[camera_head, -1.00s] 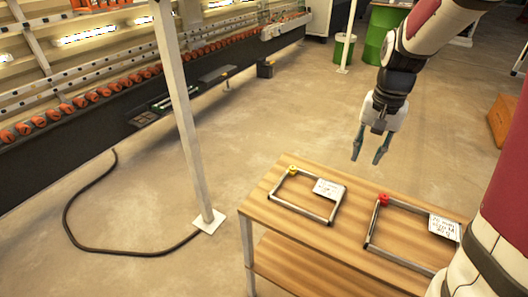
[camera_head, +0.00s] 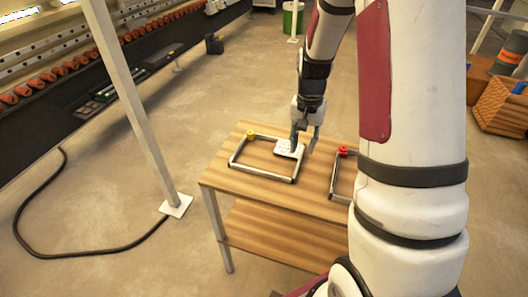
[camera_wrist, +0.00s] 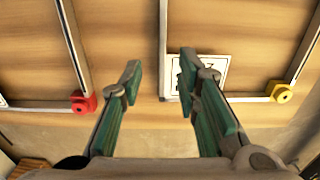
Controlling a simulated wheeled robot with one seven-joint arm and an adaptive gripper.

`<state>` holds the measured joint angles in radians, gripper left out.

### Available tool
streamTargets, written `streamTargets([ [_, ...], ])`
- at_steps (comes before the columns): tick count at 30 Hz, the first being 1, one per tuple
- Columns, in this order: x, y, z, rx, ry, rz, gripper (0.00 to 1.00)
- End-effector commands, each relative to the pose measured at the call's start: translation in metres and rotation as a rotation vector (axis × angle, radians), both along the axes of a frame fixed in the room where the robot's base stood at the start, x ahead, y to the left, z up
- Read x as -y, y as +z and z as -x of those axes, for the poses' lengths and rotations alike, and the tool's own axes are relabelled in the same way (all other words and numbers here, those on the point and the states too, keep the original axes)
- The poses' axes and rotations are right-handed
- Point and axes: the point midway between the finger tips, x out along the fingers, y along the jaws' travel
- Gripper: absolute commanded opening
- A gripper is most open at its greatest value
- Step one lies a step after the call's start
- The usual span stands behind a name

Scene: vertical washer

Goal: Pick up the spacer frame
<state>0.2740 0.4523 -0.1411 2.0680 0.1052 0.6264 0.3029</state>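A metal rectangular spacer frame (camera_head: 262,174) with a yellow corner knob and a white label lies flat on the left part of the wooden table (camera_head: 265,195). A second spacer frame (camera_head: 333,180), with a red knob, lies to its right, partly hidden by my arm. My gripper (camera_head: 304,149) is open and points down over the right side of the yellow-knobbed frame, near its label. In the wrist view, one side bar of that frame (camera_wrist: 163,35) shows between my two fingertips (camera_wrist: 161,68). The right finger partly covers the label. Contact cannot be told.
The red-knobbed frame is at the left in the wrist view (camera_wrist: 73,45). A white post (camera_head: 130,100) stands left of the table, with a dark hose (camera_head: 75,245) on the floor. A long machine (camera_head: 130,75) runs along the left. Crates (camera_head: 503,105) stand at right.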

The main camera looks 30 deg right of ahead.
Motion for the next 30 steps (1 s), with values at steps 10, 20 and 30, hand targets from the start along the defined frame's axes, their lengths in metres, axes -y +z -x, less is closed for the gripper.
streamTargets([
  [10,-0.002,-0.046,-0.003,-0.003,-0.001,-0.001,0.3],
  [20,-0.002,-0.049,-0.003,-0.001,0.0,0.0,0.23],
  [30,-0.002,-0.049,-0.003,-0.001,0.0,-0.001,0.0],
])
